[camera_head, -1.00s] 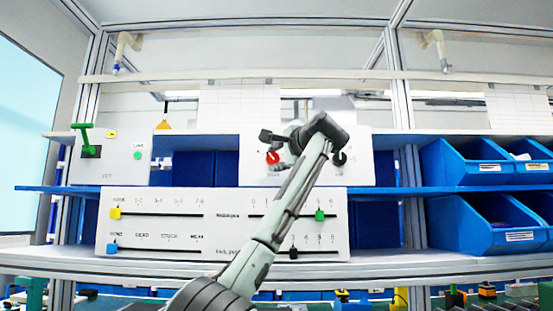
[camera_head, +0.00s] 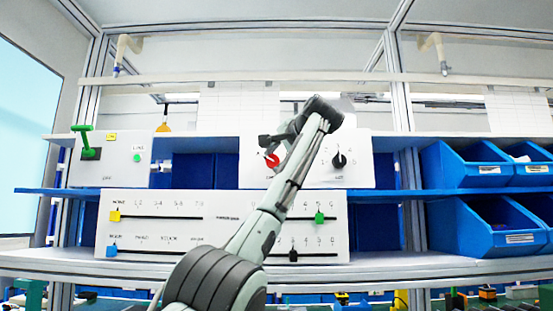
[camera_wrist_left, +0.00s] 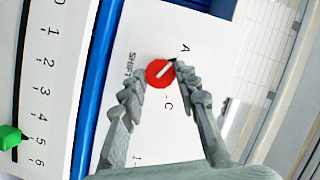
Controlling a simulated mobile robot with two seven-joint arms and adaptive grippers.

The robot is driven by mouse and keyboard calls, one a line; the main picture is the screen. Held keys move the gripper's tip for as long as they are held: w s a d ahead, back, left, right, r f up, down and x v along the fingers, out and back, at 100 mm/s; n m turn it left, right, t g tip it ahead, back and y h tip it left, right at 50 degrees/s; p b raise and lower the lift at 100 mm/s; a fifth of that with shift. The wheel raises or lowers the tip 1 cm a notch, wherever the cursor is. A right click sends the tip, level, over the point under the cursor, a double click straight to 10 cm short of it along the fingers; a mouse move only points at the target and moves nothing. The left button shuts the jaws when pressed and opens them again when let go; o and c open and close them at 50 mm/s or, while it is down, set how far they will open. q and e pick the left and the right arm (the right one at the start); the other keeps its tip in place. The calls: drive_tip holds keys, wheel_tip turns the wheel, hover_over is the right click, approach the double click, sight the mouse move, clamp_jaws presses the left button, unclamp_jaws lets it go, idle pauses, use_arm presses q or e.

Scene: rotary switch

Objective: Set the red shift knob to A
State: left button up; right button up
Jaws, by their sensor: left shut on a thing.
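The red shift knob (camera_head: 271,160) is on the front of the upper white panel, partly behind my left gripper in the head view. In the left wrist view the red knob (camera_wrist_left: 155,74) is round with a white pointer line. The line slants up and right, towards the side with the letter A; SHIFT and C are also printed around it. My left gripper (camera_wrist_left: 158,75) has one finger on each side of the knob and is shut on it. Exact finger contact is hard to see. My right gripper is not in view.
A black knob (camera_head: 339,160) is on the same panel, right of my left arm. A lower slider panel (camera_head: 150,228) has yellow, blue, green and black sliders. A green lever (camera_head: 88,146) is at far left. Blue bins (camera_head: 470,165) stand on the right.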

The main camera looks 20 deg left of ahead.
use_arm(q)
drive_tip(key=o, duration=1.2)
drive_tip(key=shift+c, duration=0.2)
drive_tip(key=v, duration=1.2)
drive_tip(key=shift+f, duration=0.1)
